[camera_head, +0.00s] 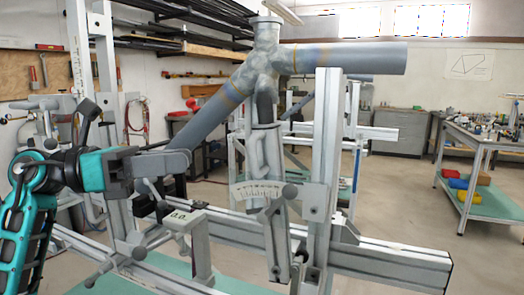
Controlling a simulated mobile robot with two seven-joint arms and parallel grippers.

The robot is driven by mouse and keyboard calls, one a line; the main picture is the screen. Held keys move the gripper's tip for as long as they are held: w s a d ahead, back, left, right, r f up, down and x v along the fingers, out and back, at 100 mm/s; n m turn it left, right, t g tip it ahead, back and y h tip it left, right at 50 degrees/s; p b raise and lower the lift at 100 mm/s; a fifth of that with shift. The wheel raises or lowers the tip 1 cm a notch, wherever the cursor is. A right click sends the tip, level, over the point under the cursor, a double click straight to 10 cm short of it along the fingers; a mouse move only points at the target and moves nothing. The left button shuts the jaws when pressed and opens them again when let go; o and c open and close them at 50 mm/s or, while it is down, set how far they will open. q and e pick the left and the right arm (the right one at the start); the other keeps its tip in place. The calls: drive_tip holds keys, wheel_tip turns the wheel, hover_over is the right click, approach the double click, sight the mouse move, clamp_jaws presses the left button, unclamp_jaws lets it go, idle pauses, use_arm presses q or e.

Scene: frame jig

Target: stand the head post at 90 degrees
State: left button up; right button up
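The head post (267,150) stands near the middle of the frame jig, close to upright, with its lower end slightly to the right. I cannot read its exact angle. A pale curved angle scale (257,190) with dark marks sits at its lower part. A grey lugged head tube (264,45) is above the post, with one tube running right and one slanting down left. My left gripper (137,170) comes in from the left, beside a grey clamp piece at the slanted tube's lower end. Its fingers are not clear. My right gripper is not in view.
An upright aluminium rail (322,150) stands just right of the post. Horizontal rails (390,262) run below, with clamp levers on them. A small box (183,217) with a readout is left of the scale. A cluttered workbench (485,145) stands far right, with open floor before it.

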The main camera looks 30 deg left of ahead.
sight(253, 167)
use_arm(q)
drive_tip(key=shift+m+y, duration=0.3)
drive_tip(key=shift+y, duration=0.1)
drive_tip(key=p+x, duration=0.1)
drive_tip(key=x, duration=0.5)
drive_tip(key=p+x, duration=0.2)
drive_tip(key=x, duration=0.4)
drive_tip(key=shift+w+r, duration=0.2)
drive_tip(key=shift+w, duration=0.1)
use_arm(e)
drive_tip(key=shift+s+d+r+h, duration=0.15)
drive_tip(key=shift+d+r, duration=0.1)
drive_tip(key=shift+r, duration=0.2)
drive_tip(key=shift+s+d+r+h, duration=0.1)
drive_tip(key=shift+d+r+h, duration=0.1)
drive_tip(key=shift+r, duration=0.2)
use_arm(q)
drive_tip(key=shift+c, duration=0.3)
clamp_jaws()
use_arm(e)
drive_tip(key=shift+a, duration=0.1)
